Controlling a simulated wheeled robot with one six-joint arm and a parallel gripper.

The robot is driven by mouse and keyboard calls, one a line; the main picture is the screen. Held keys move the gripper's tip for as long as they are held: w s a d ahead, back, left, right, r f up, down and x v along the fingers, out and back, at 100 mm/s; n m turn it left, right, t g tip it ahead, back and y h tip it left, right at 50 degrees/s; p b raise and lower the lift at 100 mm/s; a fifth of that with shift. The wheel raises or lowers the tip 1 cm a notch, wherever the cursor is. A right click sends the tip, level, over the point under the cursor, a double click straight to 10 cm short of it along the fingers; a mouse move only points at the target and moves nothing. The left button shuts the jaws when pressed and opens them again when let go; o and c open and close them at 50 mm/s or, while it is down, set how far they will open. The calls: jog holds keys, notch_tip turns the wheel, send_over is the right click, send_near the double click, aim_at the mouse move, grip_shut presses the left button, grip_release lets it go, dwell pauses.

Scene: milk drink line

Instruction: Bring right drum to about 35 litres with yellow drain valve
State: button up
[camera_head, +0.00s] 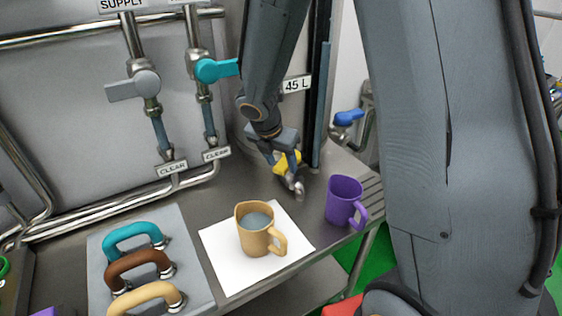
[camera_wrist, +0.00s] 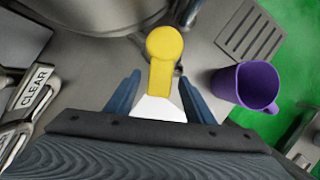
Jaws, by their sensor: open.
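The yellow drain valve handle (camera_wrist: 162,62) points back toward my wrist in the wrist view, with its near end between my fingers. It also shows in the head view as a small yellow patch (camera_head: 287,162) partly hidden by my gripper. My gripper (camera_wrist: 158,92) is open, one blue finger on each side of the handle, with a gap on both sides. In the head view my gripper (camera_head: 284,172) hangs low at the drum's base. The right drum (camera_head: 240,120) is mostly hidden behind my arm.
A purple mug (camera_head: 344,201) stands right of my gripper near a slotted grate (camera_wrist: 251,33). A tan mug (camera_head: 255,229) with liquid stands on a white sheet (camera_head: 228,276) in front. Teal (camera_head: 215,70) and grey (camera_head: 134,86) valve handles sit on pipes at left. Several coloured handles lie front left.

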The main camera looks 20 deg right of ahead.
jog(key=v, duration=0.7)
jog(key=shift+r, duration=0.4)
jog(key=shift+a, duration=0.1)
dwell(6.8)
